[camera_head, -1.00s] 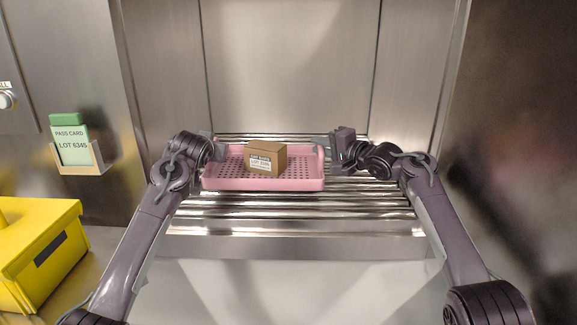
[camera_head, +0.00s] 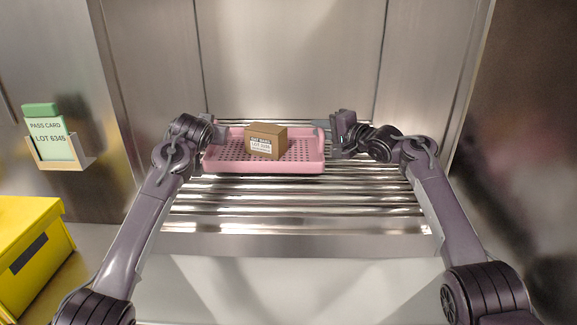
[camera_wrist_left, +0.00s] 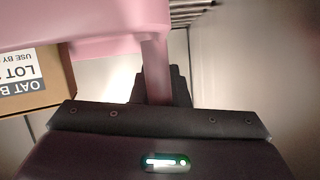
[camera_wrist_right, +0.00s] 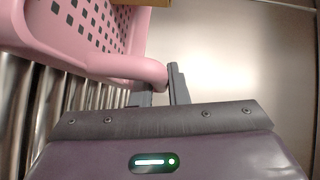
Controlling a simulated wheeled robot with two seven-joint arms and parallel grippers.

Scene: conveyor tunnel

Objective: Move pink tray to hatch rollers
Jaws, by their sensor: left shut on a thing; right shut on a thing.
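The pink tray (camera_head: 285,167) has a perforated floor and carries a brown box (camera_head: 266,141) with a white lot label. It is level over the shiny hatch rollers (camera_head: 300,210); I cannot tell whether it touches them. My left gripper (camera_head: 212,133) is shut on the tray's left handle, and the pink handle (camera_wrist_left: 155,68) shows between its fingers in the left wrist view. My right gripper (camera_head: 326,135) is shut on the right handle, a rounded pink bar (camera_wrist_right: 130,68) in the right wrist view. The left fingertips are partly hidden in the head view.
Steel walls (camera_head: 290,60) enclose the rollers at the back and sides. A green pass card (camera_head: 50,135) sits in a wall holder at left. A yellow box (camera_head: 32,255) stands at the lower left. Bare rollers lie in front of the tray.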

